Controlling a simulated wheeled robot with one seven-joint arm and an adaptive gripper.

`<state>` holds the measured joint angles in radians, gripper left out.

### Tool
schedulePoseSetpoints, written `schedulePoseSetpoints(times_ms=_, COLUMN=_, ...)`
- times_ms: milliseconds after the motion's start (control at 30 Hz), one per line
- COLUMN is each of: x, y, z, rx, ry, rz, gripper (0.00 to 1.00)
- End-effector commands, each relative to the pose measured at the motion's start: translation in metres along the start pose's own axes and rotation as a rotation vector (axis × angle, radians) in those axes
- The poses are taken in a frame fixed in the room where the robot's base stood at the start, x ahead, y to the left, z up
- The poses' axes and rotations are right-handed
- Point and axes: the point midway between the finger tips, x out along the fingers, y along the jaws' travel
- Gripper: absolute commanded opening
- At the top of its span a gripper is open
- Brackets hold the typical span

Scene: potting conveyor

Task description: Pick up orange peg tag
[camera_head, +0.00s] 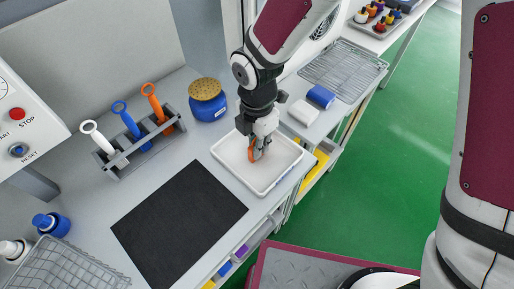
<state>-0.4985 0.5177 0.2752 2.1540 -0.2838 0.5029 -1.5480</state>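A white tray (226,150) with a raised rim lies on the grey bench, right of centre. My gripper (260,152) points down into it. A small orange piece (251,151), which looks like the orange peg tag, shows at the left side of my fingertips. The fingers hide part of it. I cannot tell whether they are shut on it or only beside it, or whether it touches the tray floor.
Left of the tray lie a black mat (180,222) and a grey rack (117,170) with white, blue and orange-handled tools. A blue jar (208,108) stands behind the tray. White (303,112) and blue (321,96) blocks and a wire rack (343,70) lie to the right.

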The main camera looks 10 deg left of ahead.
Motion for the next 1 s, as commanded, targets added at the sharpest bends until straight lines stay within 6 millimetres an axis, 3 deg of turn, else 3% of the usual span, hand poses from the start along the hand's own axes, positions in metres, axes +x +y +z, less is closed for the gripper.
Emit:
schedulePoseSetpoints(times_ms=467, x=-0.006, y=0.000, z=0.000, rx=0.001, ry=0.000, rz=0.001, gripper=0.00)
schedulePoseSetpoints(times_ms=733, x=-0.039, y=0.001, z=0.001, rx=0.003, ry=-0.001, rz=0.005, gripper=0.00)
schedulePoseSetpoints(times_ms=1000, x=-0.042, y=-0.058, z=-0.027, rx=-0.001, ry=-0.001, rz=0.000, gripper=0.00)
